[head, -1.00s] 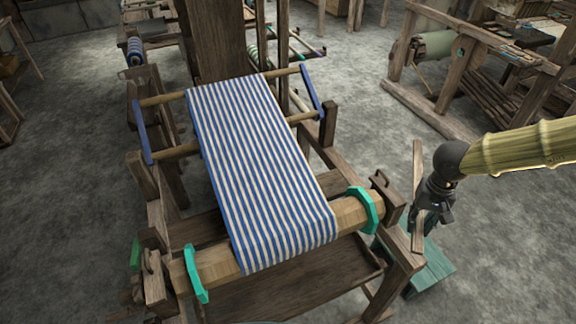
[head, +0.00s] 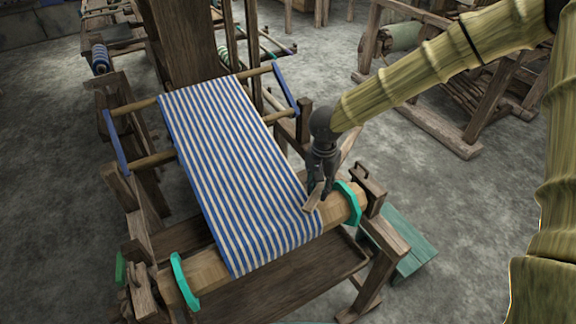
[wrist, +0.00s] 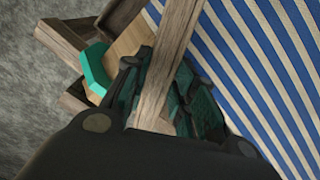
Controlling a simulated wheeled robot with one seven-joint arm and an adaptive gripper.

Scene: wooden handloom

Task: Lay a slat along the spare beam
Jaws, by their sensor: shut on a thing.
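My gripper (head: 318,188) is shut on a brown wooden slat (head: 349,146) above the right part of the near cloth beam. In the wrist view the slat (wrist: 168,65) runs between the fingers and out past them. In the head view its near end shows below the fingers over the right edge of the cloth; its other end rises behind the gripper. The wooden beam (head: 205,268) carries blue-and-white striped cloth (head: 238,165) and a teal ring near each end. Whether the slat touches cloth or beam I cannot tell. I cannot tell which part is the spare beam.
The right teal ring (head: 349,203) is close beside my gripper and also shows in the wrist view (wrist: 95,68). A green bench (head: 408,248) stands at the loom's right. Another loom (head: 440,125) stands at the back right. Grey floor between them is clear.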

